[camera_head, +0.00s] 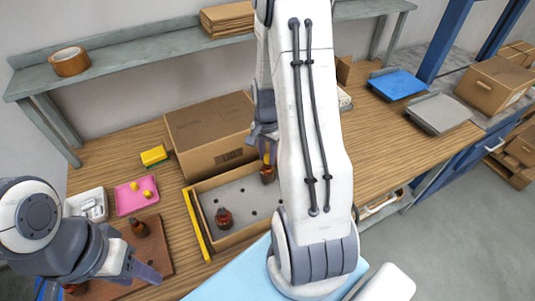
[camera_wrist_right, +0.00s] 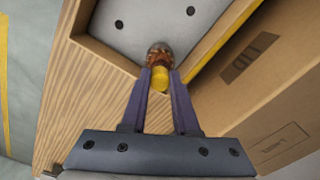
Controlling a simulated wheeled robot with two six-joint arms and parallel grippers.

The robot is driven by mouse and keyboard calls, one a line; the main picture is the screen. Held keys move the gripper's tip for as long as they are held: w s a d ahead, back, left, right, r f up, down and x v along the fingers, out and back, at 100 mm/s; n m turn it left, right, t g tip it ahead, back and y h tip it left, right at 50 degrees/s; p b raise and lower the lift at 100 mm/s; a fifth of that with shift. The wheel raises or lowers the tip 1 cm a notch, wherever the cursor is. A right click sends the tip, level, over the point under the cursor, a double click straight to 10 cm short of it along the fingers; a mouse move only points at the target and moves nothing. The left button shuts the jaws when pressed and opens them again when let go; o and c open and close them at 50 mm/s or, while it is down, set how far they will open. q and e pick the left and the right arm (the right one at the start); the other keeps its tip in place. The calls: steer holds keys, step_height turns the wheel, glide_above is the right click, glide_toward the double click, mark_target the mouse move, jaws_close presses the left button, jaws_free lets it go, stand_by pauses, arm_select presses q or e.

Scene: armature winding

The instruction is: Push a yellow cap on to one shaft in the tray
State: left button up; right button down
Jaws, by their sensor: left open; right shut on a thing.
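The tray (camera_head: 240,238) has wooden walls and a grey floor with holes. One copper-brown armature (camera_head: 223,218) stands near its front left. A second armature (camera_head: 267,174) stands at the far right corner, and it also shows in the right wrist view (camera_wrist_right: 160,52). My right gripper (camera_wrist_right: 160,76) is shut on a yellow cap (camera_wrist_right: 160,79), in line with that second armature's shaft end. The cap appears to touch it; how far it is seated is hidden. My left gripper (camera_head: 136,270) is open and empty over the brown board (camera_head: 165,254).
A pink tray (camera_head: 127,205) holds loose yellow caps (camera_head: 147,194). An armature (camera_head: 139,229) stands on the brown board. A white container (camera_head: 86,205) and yellow sponge (camera_head: 153,156) are at left. A cardboard box (camera_head: 205,130) stands behind the tray.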

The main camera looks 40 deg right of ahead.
steer(key=shift+f, duration=0.1)
steer(key=c, duration=0.6)
jaws_free()
step_height(320, 180, up, 10)
steer(key=shift+r+b, duration=0.25)
steer(key=shift+b, duration=0.1)
